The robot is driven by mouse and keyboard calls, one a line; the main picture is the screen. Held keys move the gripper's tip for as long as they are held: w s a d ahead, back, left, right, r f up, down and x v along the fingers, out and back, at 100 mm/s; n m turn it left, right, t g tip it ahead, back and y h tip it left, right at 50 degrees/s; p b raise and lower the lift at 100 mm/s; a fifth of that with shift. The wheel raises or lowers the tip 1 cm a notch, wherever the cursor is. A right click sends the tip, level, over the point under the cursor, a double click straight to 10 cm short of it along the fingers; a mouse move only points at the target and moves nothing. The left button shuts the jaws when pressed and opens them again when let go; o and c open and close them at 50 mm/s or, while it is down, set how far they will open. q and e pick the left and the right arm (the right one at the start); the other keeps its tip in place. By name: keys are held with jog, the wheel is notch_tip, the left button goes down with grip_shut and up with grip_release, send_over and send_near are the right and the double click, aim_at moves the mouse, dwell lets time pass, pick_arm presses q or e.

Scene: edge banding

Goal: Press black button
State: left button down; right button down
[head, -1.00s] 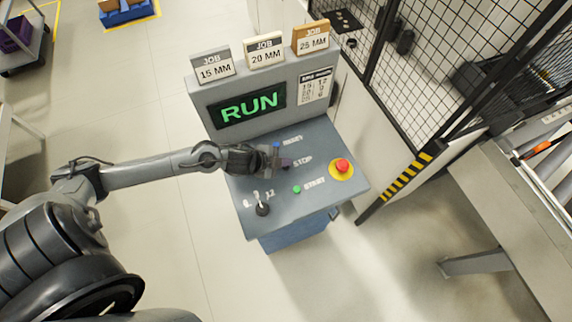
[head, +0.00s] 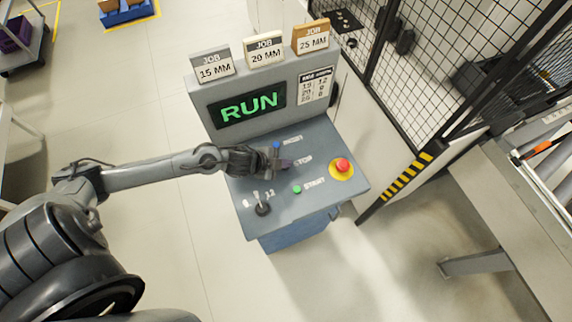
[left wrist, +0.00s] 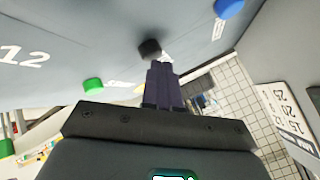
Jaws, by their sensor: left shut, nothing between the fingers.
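The black button (left wrist: 150,48) shows in the left wrist view on the grey panel, just beyond my left fingertips. In the head view it is mostly hidden behind my left gripper (head: 286,164), beside the STOP label (head: 303,161). My left gripper is shut and empty, its dark fingers (left wrist: 160,68) pointing at the button. The gap between tips and button is very small; I cannot tell whether they touch. My right gripper is not in view.
The console (head: 262,222) also carries a blue button (head: 276,145), a green button (head: 297,189), a red emergency button (head: 343,166) and a black selector knob (head: 263,210). The screen (head: 250,105) reads RUN. A mesh fence (head: 440,60) stands at right.

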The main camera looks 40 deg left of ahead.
pick_arm(q)
jog(key=shift+f, duration=0.25)
dwell(0.4)
jog(key=shift+r, duration=0.1)
jog(key=shift+r+p, duration=0.8)
jog(key=shift+p, duration=0.15)
notch_tip(320, 180, up, 5)
jog(key=p, duration=0.5)
dwell(0.5)
